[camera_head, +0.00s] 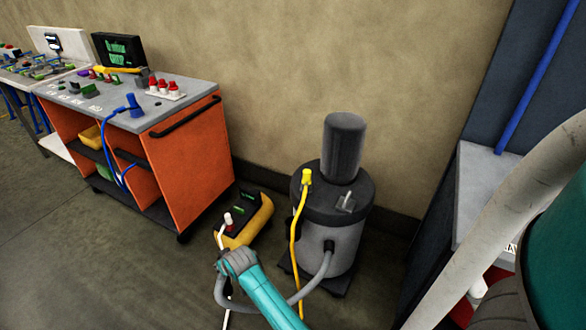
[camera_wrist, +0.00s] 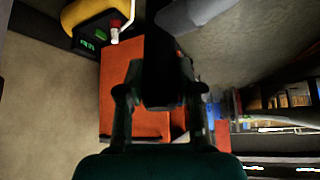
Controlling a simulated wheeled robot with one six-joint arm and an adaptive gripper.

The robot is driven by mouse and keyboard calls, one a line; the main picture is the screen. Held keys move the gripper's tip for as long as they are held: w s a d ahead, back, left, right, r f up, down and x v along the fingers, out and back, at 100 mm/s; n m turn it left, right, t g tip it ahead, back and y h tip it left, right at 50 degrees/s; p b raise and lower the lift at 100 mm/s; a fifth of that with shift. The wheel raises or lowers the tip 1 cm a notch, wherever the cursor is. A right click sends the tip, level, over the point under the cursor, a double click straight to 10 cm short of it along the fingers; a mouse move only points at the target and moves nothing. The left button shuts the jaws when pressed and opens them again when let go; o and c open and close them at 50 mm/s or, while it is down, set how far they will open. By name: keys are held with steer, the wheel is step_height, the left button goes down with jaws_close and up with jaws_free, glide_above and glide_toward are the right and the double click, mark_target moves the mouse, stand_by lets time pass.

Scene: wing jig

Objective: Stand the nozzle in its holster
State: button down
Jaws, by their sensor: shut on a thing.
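My gripper (camera_head: 238,262) is low in front of the vacuum's left side, at the end of my teal arm. In the wrist view its two fingers (camera_wrist: 162,92) are closed on a dark, blocky piece (camera_wrist: 165,50), which looks like the nozzle. Most of the nozzle is hidden by my gripper in the head view. A grey hose (camera_head: 322,271) loops from the vacuum body (camera_head: 343,240) toward my gripper. A dark upright cylinder (camera_head: 343,148) stands on the vacuum's lid. I cannot tell whether it is the holster.
A yellow and black box (camera_head: 255,220) stands left of the vacuum, near a white cord with a pale plug (camera_head: 228,219). A yellow cord (camera_head: 294,235) hangs down the vacuum. An orange cart (camera_head: 190,155) stands at left. A grey-topped bench (camera_head: 480,190) is at right.

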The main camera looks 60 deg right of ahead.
steer(key=d+r+m+g+h, duration=0.1)
steer(key=d+r+m, duration=0.1)
steer(key=d+r, duration=1.35)
steer(key=s+d+r+m+g, duration=0.1)
steer(key=s+d+r, duration=0.3)
steer(key=d+r, duration=0.35)
steer(key=s+d+r+m+g, duration=0.1)
steer(key=s+d+r, duration=0.2)
steer(key=d+r, duration=0.45)
step_height(320, 180, down, 7)
steer(key=d, duration=0.1)
steer(key=shift+s+d+f+h, duration=0.2)
steer(key=shift+h, duration=0.2)
steer(key=shift+f, duration=0.6)
